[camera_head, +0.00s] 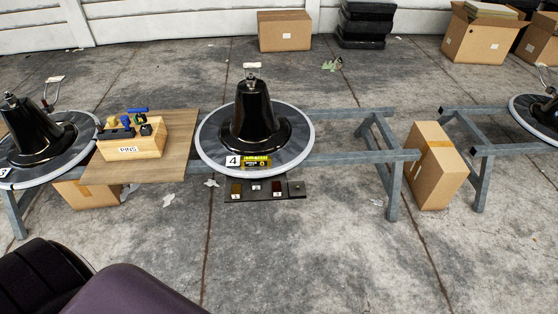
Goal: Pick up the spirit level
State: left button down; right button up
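A small yellow block with dark markings (256,161) lies on the front rim of the middle round grey base (211,157), right of a white card with the number 4 (233,161). It looks like the spirit level, but it is too small to be sure. A black bell-shaped part (252,110) stands on the base just behind it. Neither of my grippers is in view.
A wooden box marked PINS (129,150) holds several small things on a board (181,133) at left. A dark strip with coloured blocks (265,196) lies before the base. Metal trestles (392,172) and a carton (435,166) stand right. Dark padded shapes (125,293) fill the bottom left.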

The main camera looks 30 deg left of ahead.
aim_at(252, 162)
jog(key=u, duration=1.1)
